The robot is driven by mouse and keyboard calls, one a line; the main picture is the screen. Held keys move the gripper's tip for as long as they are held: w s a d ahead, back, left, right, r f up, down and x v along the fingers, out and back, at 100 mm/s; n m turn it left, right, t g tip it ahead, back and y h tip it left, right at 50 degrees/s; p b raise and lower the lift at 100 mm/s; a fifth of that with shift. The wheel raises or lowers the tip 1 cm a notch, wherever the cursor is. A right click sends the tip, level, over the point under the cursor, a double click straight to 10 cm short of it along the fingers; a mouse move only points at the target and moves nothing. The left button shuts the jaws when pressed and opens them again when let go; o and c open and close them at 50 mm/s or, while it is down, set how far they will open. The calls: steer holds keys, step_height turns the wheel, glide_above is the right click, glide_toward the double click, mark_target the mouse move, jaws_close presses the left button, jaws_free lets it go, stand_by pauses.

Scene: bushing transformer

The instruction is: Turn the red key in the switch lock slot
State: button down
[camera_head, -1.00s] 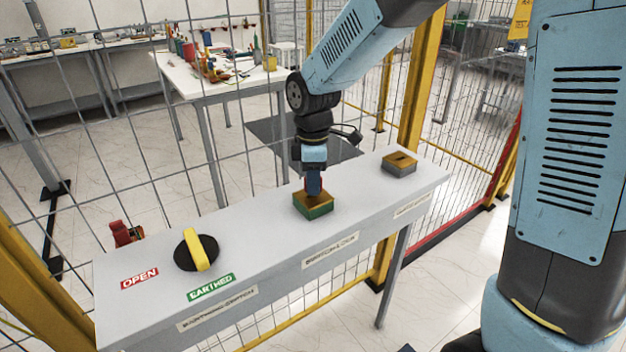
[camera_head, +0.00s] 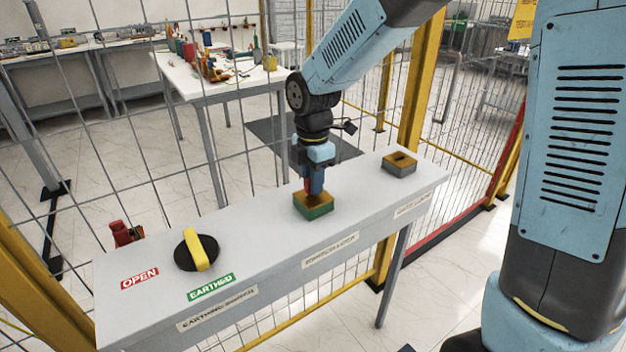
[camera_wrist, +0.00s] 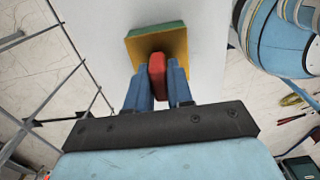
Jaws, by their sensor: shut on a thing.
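The switch lock is a small block (camera_head: 313,208) with a green side and a yellow-brown top, in the middle of the grey panel. It also shows in the wrist view (camera_wrist: 146,46). The red key (camera_wrist: 157,74) stands at the top face of the block, between the blue fingers. Its lower end and the slot are hidden by the key and the fingers. My gripper (camera_wrist: 158,84) is shut on the red key. In the head view my gripper (camera_head: 313,190) points down, right above the block.
A second block with a dark slot (camera_head: 400,163) sits at the panel's right end. A yellow-handled black rotary switch (camera_head: 197,250) is at the left, near OPEN and EARTHED labels. Yellow-framed wire fencing (camera_head: 408,90) stands behind the panel (camera_head: 262,237).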

steer(key=c, duration=0.9)
jaws_free()
steer(key=shift+n, duration=0.3)
step_height(320, 180, up, 14)
steer(key=s+d+r+m+t, duration=0.1)
steer(key=s+d+m+t, duration=0.1)
steer(key=s+d+m, duration=0.3)
steer(key=s+d+m+t, duration=0.1)
steer(key=s+d+m, duration=0.5)
steer(key=d+m, duration=0.6)
steer(key=s+d+r+m+t, duration=0.1)
steer(key=s+d+m+t, duration=0.1)
steer(key=s+d+m, duration=0.3)
steer(key=shift+s+d+r+m+t, duration=0.15)
steer(key=shift+d+m, duration=0.85)
steer(key=shift+d, duration=0.2)
steer(key=shift+s+d+r+m+t, duration=0.15)
steer(key=shift+d+m, duration=0.85)
steer(key=shift+d, duration=0.15)
